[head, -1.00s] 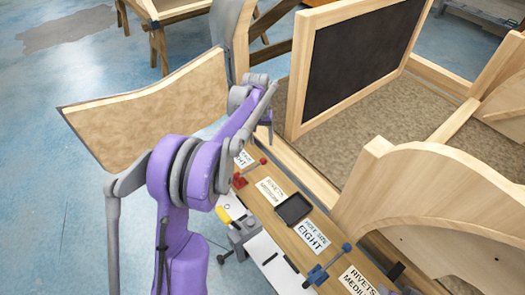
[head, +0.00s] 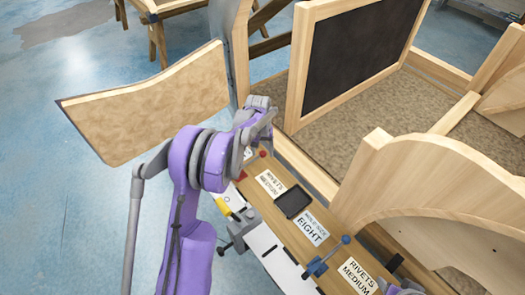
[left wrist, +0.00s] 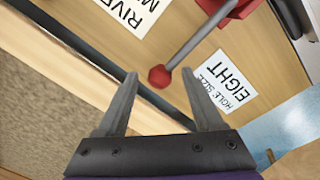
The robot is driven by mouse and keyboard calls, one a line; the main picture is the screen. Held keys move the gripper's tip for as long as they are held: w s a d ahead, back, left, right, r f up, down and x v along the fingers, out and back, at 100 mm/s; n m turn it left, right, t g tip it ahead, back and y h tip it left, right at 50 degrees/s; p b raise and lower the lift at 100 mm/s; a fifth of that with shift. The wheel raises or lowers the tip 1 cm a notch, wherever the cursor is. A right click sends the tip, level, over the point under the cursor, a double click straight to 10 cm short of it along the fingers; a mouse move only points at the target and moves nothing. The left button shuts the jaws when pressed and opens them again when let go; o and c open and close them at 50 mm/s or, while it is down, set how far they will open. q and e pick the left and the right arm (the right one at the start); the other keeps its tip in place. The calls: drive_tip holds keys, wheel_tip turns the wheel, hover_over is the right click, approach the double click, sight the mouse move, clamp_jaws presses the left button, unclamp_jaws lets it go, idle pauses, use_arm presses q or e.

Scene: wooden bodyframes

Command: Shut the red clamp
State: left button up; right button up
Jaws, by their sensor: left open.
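The red clamp (left wrist: 232,8) is on the wooden workbench rail. In the left wrist view its bar runs down-left to a red hexagonal knob (left wrist: 159,77), and its body is cut off by the top edge. In the head view only its red knob (head: 262,153) and a bit of red show beside my arm. My left gripper (left wrist: 159,74) is open, with one finger on each side of the knob in the picture. I cannot tell whether it touches the knob. In the head view the fingers are hidden behind my left wrist.
A blue clamp (head: 322,260) stands further along the rail. A dark tray (head: 293,201) and paper labels (head: 312,229) lie on it. A wooden frame with a black panel (head: 355,50) rises behind. A curved wooden board (head: 150,105) is at the left.

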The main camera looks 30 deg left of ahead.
use_arm(q)
clamp_jaws()
idle(1.3)
